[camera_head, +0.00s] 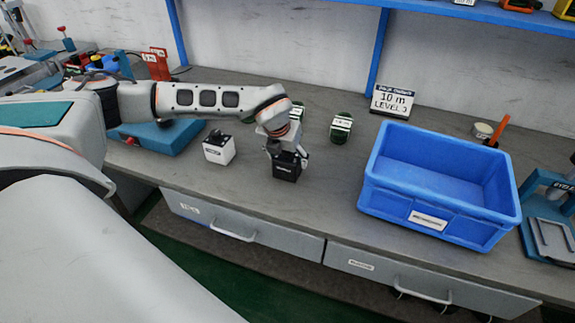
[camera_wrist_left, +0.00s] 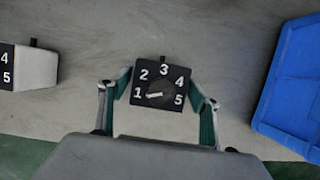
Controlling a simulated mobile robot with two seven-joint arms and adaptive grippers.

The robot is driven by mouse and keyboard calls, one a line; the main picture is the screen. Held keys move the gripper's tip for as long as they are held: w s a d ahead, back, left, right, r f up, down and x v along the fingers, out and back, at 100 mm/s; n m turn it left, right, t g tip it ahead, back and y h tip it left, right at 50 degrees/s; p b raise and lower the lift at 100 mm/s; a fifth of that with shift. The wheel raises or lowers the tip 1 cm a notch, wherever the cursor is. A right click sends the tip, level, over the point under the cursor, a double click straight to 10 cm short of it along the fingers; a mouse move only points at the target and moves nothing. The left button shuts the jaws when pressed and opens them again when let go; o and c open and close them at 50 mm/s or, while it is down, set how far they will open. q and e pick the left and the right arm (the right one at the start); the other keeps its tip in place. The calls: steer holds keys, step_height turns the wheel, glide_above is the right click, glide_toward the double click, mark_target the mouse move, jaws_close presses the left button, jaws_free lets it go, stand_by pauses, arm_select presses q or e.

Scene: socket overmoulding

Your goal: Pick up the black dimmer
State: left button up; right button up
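The black dimmer (camera_head: 286,168) is a small black box standing on the grey bench. In the left wrist view its top face (camera_wrist_left: 160,76) shows a knob and the numbers 1 to 5. My left gripper (camera_head: 284,149) is right above it, pointing down. In the left wrist view the two green-sided fingers of this gripper (camera_wrist_left: 158,97) stand on either side of the dimmer, open, with a narrow gap visible on each side. My right gripper is not in view.
A white dimmer (camera_head: 218,149) stands left of the black one. A blue crate (camera_head: 432,205), seemingly empty, stands to the right. The bench between dimmer and crate is clear.

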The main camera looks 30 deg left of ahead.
arm_select(q)
steer(key=c, duration=0.7)
steer(key=shift+o, duration=0.2)
